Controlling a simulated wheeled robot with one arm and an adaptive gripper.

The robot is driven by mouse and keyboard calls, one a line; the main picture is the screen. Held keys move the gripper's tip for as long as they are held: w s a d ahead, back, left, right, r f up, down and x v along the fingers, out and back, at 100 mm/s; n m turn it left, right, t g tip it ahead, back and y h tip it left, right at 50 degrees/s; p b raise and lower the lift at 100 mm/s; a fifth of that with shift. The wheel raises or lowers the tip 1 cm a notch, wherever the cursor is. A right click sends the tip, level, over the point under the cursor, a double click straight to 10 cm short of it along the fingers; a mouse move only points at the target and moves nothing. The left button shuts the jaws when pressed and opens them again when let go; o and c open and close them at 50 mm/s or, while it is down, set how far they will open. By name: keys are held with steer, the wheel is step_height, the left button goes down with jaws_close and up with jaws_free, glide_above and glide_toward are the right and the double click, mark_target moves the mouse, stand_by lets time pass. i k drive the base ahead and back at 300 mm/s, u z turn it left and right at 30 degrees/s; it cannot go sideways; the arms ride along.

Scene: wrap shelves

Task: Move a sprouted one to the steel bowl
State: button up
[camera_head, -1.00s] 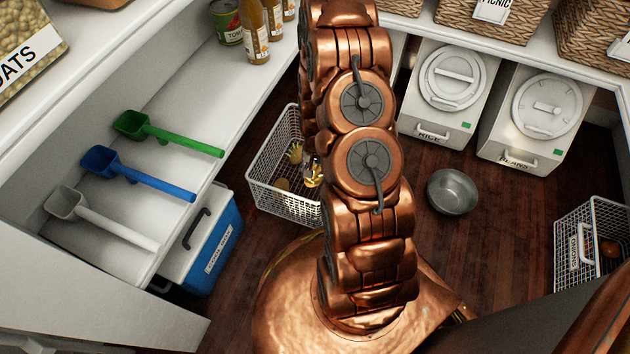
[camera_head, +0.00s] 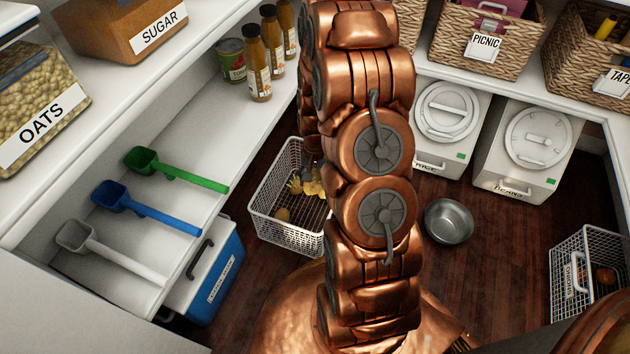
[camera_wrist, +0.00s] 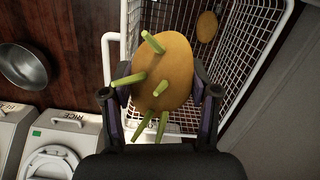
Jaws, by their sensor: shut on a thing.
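A tan potato with several green sprouts (camera_wrist: 165,72) is between the two fingers of my gripper (camera_wrist: 161,100), which is shut on it. In the head view my gripper is mostly hidden behind my arm, at the white wire basket (camera_head: 285,236); yellow, sprouted shapes (camera_head: 296,185) show there, and I cannot tell how far above the basket floor the held potato is. A plain potato (camera_head: 283,214) lies in the basket and also shows in the wrist view (camera_wrist: 207,26). The steel bowl (camera_head: 448,221) stands on the floor to the right, and at left in the wrist view (camera_wrist: 24,66).
White rice (camera_head: 447,123) and beans (camera_head: 528,150) bins stand behind the bowl. A second wire basket (camera_head: 590,262) is at the right. A blue cooler (camera_head: 215,275) stands at the left under a shelf with scoops. Dark floor is clear around the bowl.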

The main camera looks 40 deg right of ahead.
mark_target(442, 227)
steer(key=z, duration=0.05)
steer(key=k, duration=0.4)
steer(key=z, duration=0.1)
steer(key=i, duration=0.35)
steer(key=z, duration=1.15)
